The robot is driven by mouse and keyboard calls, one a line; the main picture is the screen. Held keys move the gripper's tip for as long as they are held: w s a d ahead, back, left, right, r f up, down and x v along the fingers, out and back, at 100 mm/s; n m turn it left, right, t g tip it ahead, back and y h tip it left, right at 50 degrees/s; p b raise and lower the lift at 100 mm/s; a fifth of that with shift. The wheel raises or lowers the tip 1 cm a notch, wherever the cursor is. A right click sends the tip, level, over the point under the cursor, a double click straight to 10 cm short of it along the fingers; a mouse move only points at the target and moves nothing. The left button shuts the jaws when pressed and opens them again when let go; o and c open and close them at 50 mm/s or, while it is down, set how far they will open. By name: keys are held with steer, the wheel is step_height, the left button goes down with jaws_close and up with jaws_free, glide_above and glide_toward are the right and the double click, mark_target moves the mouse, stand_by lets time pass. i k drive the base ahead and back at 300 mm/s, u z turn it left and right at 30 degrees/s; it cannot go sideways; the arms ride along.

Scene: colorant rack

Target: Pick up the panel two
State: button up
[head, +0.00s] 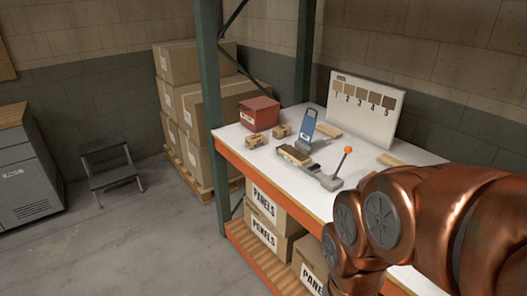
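No single object is clearly marked as panel two. A light wooden flat piece (327,129) lies on the table before the board, and another (390,160) lies farther right. Their markings are too small to read. My copper arm fills the lower right and hides part of the table. My gripper is outside the picture.
A red box (259,113) and small cartons (282,131) are left. Cartons marked PANELS (264,236) sit below. A step stool (110,165) stands on open floor.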

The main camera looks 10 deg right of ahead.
mark_target(301, 158)
steer(key=u, duration=0.85)
steer(key=i, duration=2.95)
steer(key=z, duration=0.95)
steer(key=i, duration=0.4)
steer(key=z, duration=0.45)
